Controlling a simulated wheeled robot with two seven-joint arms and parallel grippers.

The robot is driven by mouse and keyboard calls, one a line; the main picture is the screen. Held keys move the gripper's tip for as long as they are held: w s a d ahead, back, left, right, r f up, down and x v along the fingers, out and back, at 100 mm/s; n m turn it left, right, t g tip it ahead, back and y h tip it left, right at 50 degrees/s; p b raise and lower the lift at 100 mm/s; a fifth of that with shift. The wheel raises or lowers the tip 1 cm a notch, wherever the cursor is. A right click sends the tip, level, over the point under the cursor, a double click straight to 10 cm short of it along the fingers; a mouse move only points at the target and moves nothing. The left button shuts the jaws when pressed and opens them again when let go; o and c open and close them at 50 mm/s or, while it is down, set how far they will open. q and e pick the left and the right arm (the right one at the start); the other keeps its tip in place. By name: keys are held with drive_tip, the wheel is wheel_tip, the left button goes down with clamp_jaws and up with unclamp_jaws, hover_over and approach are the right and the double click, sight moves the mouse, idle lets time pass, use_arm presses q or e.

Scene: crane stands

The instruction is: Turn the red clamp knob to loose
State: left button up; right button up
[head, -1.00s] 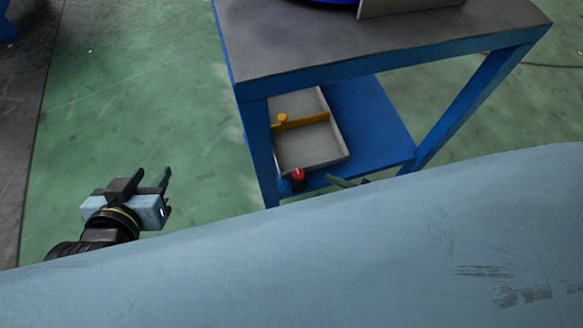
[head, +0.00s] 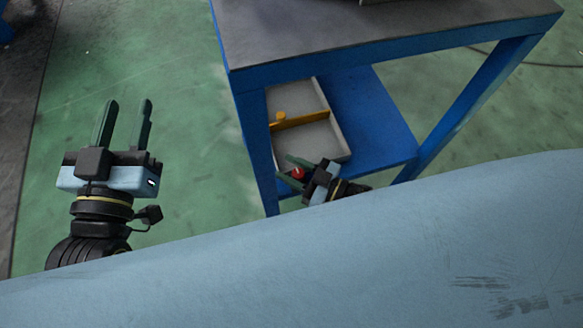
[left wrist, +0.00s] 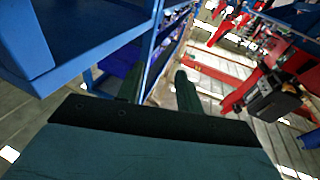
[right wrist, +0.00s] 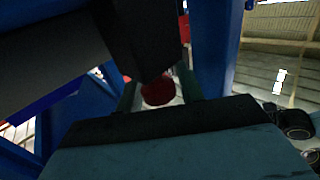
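The red clamp knob (head: 298,173) is at the front of the blue stand's lower shelf, near the left front leg. It also shows in the right wrist view (right wrist: 158,91), below a dark block that hides part of the scene above it. My right gripper (head: 297,171) reaches over the shelf's front edge with one finger on either side of the knob. Its fingers look open, with small gaps beside the knob; contact cannot be made out. My left gripper (head: 123,122) is open and empty over the green floor, left of the stand.
The blue stand (head: 400,52) has a grey top above the lower shelf (head: 374,120). The stand's left front leg (head: 262,165) is close to my right gripper. Floor left is clear.

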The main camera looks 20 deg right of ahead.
drive_tip(key=c, duration=0.7)
use_arm(q)
drive_tip(key=shift+f, duration=0.1)
use_arm(e)
drive_tip(key=shift+n+g+y+p, duration=0.35)
drive_tip(key=shift+n+g+y, duration=0.6)
drive_tip(key=shift+g, duration=0.25)
drive_tip(key=shift+s+n+g+y, duration=0.15)
drive_tip(key=shift+n+g+y, duration=0.4)
drive_tip(key=shift+n+g, duration=0.35)
drive_tip(key=shift+s+f+n+g+y, duration=0.1)
drive_tip(key=shift+n+g+y, duration=0.4)
drive_tip(key=shift+g, duration=0.4)
use_arm(q)
drive_tip(key=shift+s+d+r+t+h+b, duration=0.15)
drive_tip(key=shift+r+t+h+b, duration=0.15)
drive_tip(key=shift+r+t+b, duration=0.5)
use_arm(e)
drive_tip(key=shift+s+a+n+g, duration=0.1)
drive_tip(key=shift+n+g, duration=0.35)
drive_tip(key=shift+g, duration=0.25)
drive_tip(key=shift+s+a+n+g, duration=0.1)
drive_tip(key=shift+n+g, duration=0.3)
drive_tip(key=shift+g, duration=0.3)
use_arm(q)
drive_tip(key=shift+r+g, duration=0.2)
drive_tip(key=shift+g, duration=0.1)
